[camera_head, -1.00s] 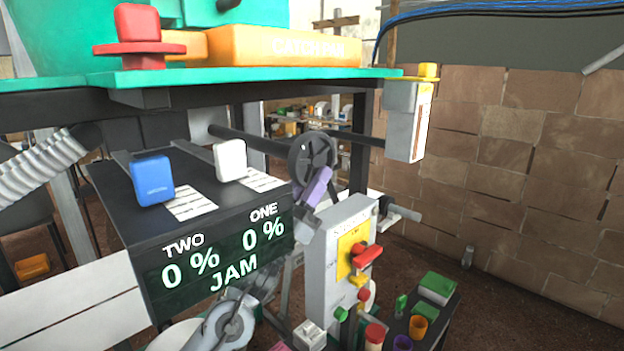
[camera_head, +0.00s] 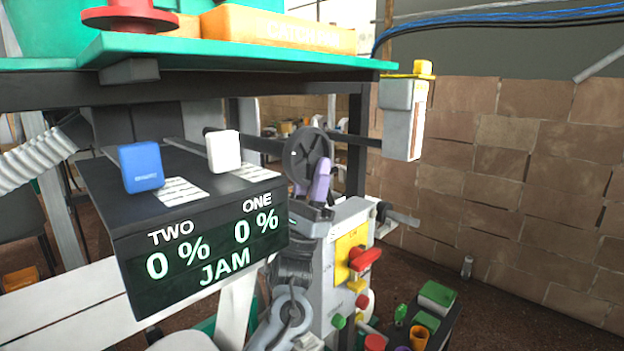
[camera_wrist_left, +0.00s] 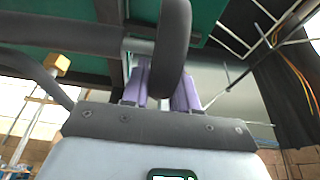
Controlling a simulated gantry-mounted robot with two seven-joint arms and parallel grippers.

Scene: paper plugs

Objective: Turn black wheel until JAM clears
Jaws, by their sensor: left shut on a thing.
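The black wheel (camera_head: 307,158) is on a dark shaft under the green bench top, right of the display box. My left gripper (camera_head: 322,176), with purple fingers, is at the wheel's lower right rim. In the left wrist view the thick dark rim (camera_wrist_left: 173,48) passes between the two purple fingers (camera_wrist_left: 162,85), which are shut on it. The wheel's far side is hidden in that view. The display (camera_head: 205,255) reads TWO 0 %, ONE 0 % and JAM in pale letters. My right gripper is in neither current view.
A blue block (camera_head: 141,168) and a white block (camera_head: 223,151) stand on top of the display box. A grey control box (camera_head: 345,270) with a yellow panel and red handle stands close below the wheel. A grey box (camera_head: 402,118) hangs at the bench's right end.

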